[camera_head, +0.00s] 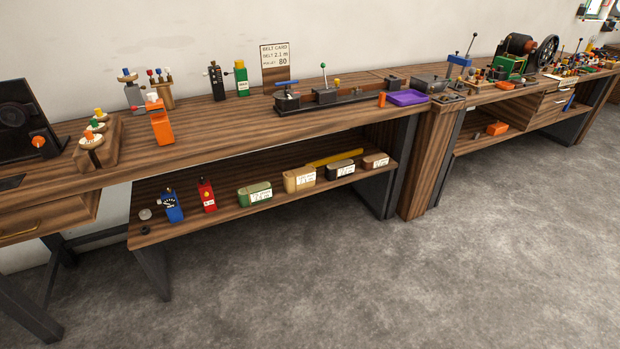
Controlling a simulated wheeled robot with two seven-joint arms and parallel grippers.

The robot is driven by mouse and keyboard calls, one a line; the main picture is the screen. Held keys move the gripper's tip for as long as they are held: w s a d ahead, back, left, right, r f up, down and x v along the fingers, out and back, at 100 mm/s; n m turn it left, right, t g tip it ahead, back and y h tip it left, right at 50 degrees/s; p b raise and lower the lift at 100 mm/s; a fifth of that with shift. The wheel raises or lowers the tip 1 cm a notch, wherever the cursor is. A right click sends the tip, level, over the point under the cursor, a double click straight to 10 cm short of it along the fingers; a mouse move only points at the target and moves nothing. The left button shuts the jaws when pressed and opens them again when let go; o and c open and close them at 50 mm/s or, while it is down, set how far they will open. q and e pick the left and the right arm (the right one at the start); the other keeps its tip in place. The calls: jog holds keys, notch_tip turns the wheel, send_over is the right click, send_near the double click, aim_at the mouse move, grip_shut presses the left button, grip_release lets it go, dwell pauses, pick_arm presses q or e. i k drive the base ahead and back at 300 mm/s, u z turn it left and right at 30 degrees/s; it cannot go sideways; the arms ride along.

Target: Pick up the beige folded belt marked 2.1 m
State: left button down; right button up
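A beige folded belt (291,184) lies on the lower shelf (225,215) of the long wooden bench, near the shelf's front edge. It has a white label on its front; the writing is too small to read surely. A green folded belt (247,188) lies to its left. A dark grey folded belt (333,170) and a brown one (370,163) lie to its right, also labelled. A belt card (275,55) on the bench top reads belt 2.1 m and 80. Neither of my grippers is in view.
The bench top (215,130) overhangs the shelf. A yellow bar (335,158) lies behind the belts. Blue (172,205) and red (207,195) devices stand left on the shelf. Dark leg panels (385,190) bound its right end. The grey floor in front is clear.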

aim_at(304, 177)
jog(key=z, duration=0.55)
jog(key=i, duration=1.75)
jog(key=u, duration=0.7)
jog(key=i, duration=0.6)
jog(key=u, duration=0.35)
